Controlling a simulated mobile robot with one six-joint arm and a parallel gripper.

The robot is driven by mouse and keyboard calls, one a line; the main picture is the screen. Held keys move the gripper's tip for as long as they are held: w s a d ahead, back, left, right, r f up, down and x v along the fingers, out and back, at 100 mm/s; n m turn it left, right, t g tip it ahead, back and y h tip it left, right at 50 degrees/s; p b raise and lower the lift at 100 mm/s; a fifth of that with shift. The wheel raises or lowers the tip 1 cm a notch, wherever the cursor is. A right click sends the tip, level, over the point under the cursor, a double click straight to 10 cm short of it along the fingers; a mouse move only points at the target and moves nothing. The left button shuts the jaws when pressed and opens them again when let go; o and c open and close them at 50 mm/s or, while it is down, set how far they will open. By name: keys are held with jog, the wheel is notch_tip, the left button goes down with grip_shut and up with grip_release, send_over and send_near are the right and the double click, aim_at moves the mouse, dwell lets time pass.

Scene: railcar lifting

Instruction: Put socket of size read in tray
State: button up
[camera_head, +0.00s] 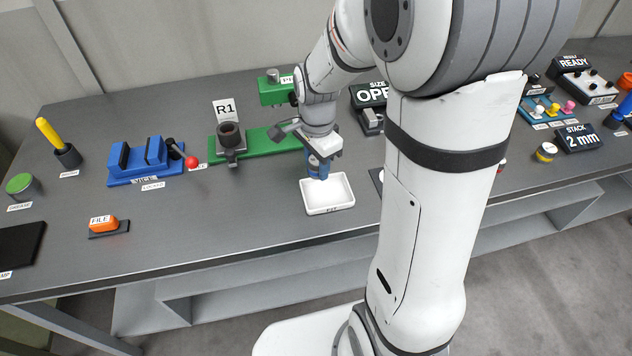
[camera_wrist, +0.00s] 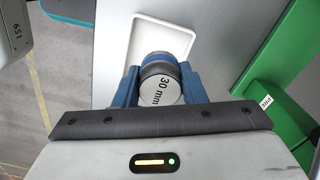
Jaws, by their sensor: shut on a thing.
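My gripper (camera_wrist: 158,90) is shut on a round socket (camera_wrist: 161,84) marked "30 mm", with a dark body and a blue band, in the wrist view. The two blue fingers press on its sides. The white tray (camera_head: 330,205) stands near the front of the bench in the head view, and my gripper (camera_head: 319,172) is over its back part. The tray's rim (camera_wrist: 138,20) shows behind the socket in the wrist view. In the head view the socket is hidden by the fingers, and I cannot tell whether it touches the tray floor. The visible tray floor is empty.
A green fixture (camera_head: 262,143) with a dark cup (camera_head: 231,134) and an "R1" sign (camera_head: 225,109) stands behind and left of the tray. A blue vise (camera_head: 145,160) is farther left. A "SIZE" display (camera_head: 372,93) is partly hidden by my arm.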

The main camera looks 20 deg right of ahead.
send_over(316, 197)
jog(key=f, duration=0.5)
jog(key=shift+w+f, duration=0.1)
jog(key=shift+w, duration=0.1)
jog(key=shift+s+f+p, duration=0.15)
jog(key=shift+f+p, duration=0.15)
jog(key=shift+f, duration=1.45)
jog(key=shift+f, duration=0.25)
jog(key=o, duration=1.1)
jog(key=shift+r, duration=0.1)
jog(key=shift+c, duration=0.2)
